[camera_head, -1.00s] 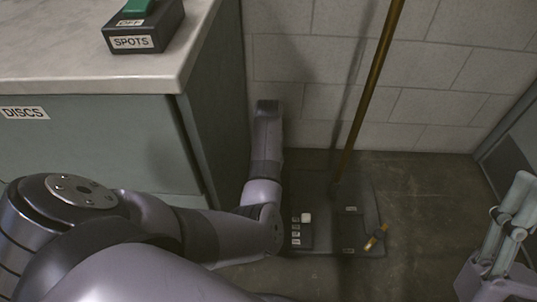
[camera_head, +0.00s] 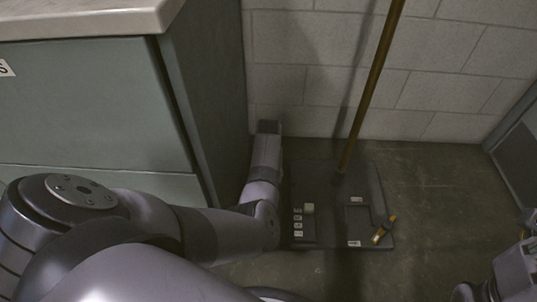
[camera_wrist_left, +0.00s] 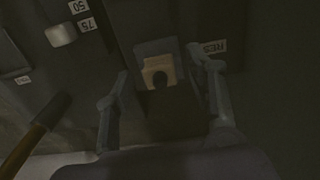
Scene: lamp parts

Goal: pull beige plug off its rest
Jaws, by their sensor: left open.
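The beige plug (camera_wrist_left: 158,72) sits in a grey rest (camera_wrist_left: 153,47) on a dark panel in the left wrist view, with a dark round spot on its near face. A partly covered label (camera_wrist_left: 213,47) reading "RES" is beside it. My left gripper (camera_wrist_left: 163,88) is open, with one finger to each side of the plug. I cannot tell whether either finger touches it. In the head view my left arm reaches down beside the cabinet, and the plug and left gripper are hidden behind it. My right gripper is not clearly seen; only grey jointed parts show at the lower right.
A dark floor plate (camera_head: 333,240) carries a labelled slider with a white knob (camera_head: 309,208) and a small orange-brown piece (camera_head: 384,230). A brass pole (camera_head: 371,90) rises from it. The cabinet (camera_head: 80,110) stands close left, a block wall (camera_head: 440,95) behind. Floor at right is clear.

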